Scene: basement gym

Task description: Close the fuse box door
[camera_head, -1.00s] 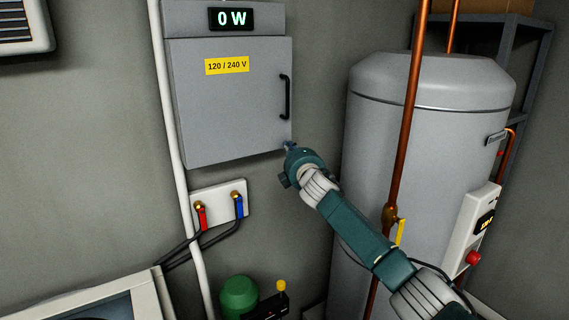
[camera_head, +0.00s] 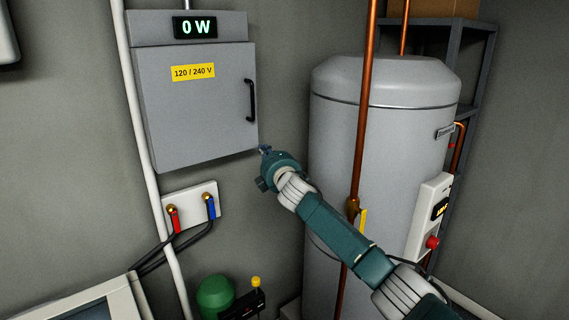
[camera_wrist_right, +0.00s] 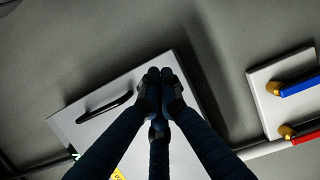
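The fuse box door (camera_head: 195,110) is a grey panel with a yellow 120 / 240 V label (camera_head: 193,72) and a black handle (camera_head: 250,100) near its right edge. It looks shut or nearly shut against its box; no inside shows, and I cannot tell whether a thin gap is left. My right gripper (camera_head: 265,150) is at the door's lower right corner. In the right wrist view the fingertips (camera_wrist_right: 161,78) are together with nothing seen between them, in front of the door's edge (camera_wrist_right: 190,80); contact is unclear. My left gripper is out of view.
A grey water tank (camera_head: 380,130) stands right of the fuse box, with a copper pipe (camera_head: 365,100) in front. Below the door are a white plate (camera_head: 190,205) with red and blue valves and a green cylinder (camera_head: 214,297). A white pipe (camera_head: 135,100) runs down the left side.

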